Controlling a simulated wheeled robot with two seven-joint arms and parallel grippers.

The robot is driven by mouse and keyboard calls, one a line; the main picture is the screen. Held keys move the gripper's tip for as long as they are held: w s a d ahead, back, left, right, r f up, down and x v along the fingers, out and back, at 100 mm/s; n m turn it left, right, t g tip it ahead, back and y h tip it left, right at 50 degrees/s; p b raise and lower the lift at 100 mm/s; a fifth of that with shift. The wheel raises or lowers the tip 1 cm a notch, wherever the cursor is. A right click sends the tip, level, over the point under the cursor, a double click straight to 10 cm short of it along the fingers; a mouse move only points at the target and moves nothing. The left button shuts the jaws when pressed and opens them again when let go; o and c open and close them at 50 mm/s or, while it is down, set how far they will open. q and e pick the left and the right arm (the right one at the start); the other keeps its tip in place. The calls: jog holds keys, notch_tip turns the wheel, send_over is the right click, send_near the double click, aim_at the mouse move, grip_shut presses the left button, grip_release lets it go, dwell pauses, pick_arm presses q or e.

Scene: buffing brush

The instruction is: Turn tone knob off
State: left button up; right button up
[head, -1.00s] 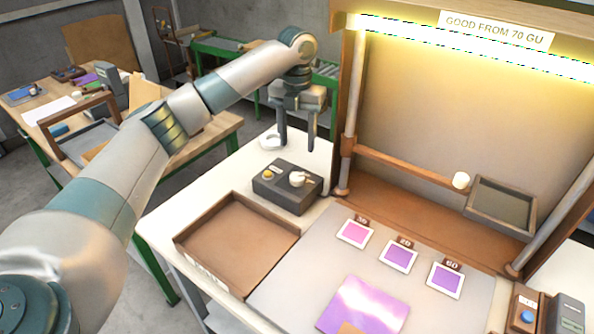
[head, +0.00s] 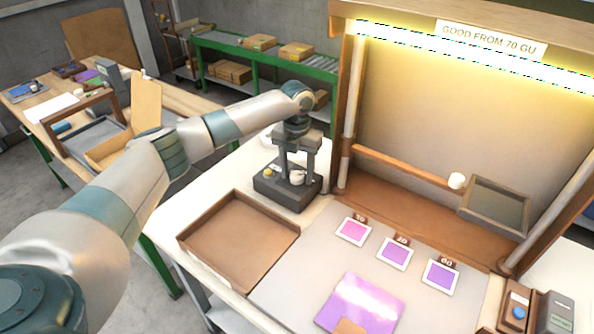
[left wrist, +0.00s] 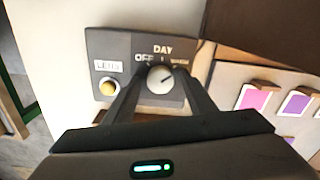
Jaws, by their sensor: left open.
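The tone knob (left wrist: 160,77) is a white round knob on a dark grey control box (left wrist: 108,42) with the labels OFF, DAY and a third, unclear word. Its pointer mark points up and right, away from OFF. In the head view the knob (head: 297,177) sits on top of the box at the back left of the white table. My left gripper (head: 297,165) is right over the box, fingers pointing down, open, with one finger on each side of the knob; I cannot tell whether they touch it. My right gripper is not in view.
A brown tray (head: 240,242) lies in front of the box. A wooden booth post (head: 345,150) stands close on the right. Colour cards (head: 396,252) lie further right.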

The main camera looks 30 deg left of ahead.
pick_arm(q)
jog(key=shift+c, duration=0.6)
jog(key=c, duration=0.9)
